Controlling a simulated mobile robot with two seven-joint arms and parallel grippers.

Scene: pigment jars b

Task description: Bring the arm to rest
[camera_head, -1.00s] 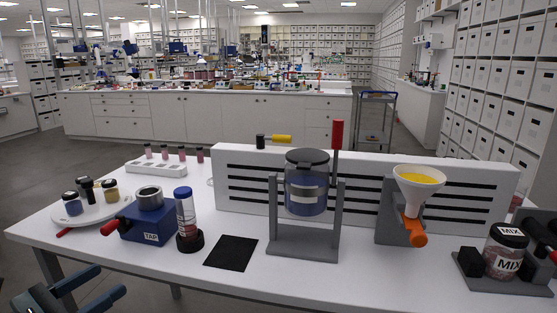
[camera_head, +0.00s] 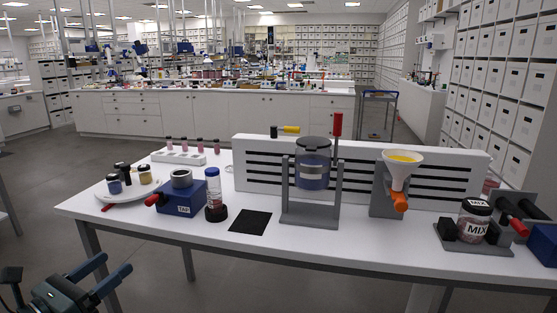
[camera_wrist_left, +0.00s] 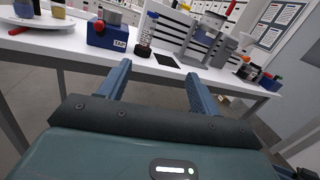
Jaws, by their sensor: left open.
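My left gripper (camera_head: 116,262) is at the lower left of the head view, in front of the white table's near edge. Its two blue fingers stand apart with nothing between them. In the left wrist view the open fingers (camera_wrist_left: 158,72) point toward the table, clear of the things on it. The white table (camera_head: 330,243) crosses the head view and shows along the top of the wrist view. My right gripper is not in view.
On the table stand a blue TAP block (camera_head: 182,200), a capped tube (camera_head: 213,190), a black mat (camera_head: 250,222), a jar in a grey frame (camera_head: 313,175), a funnel stand (camera_head: 402,170) and a MIX jar (camera_head: 474,225). Grey floor (camera_head: 190,280) is free in front.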

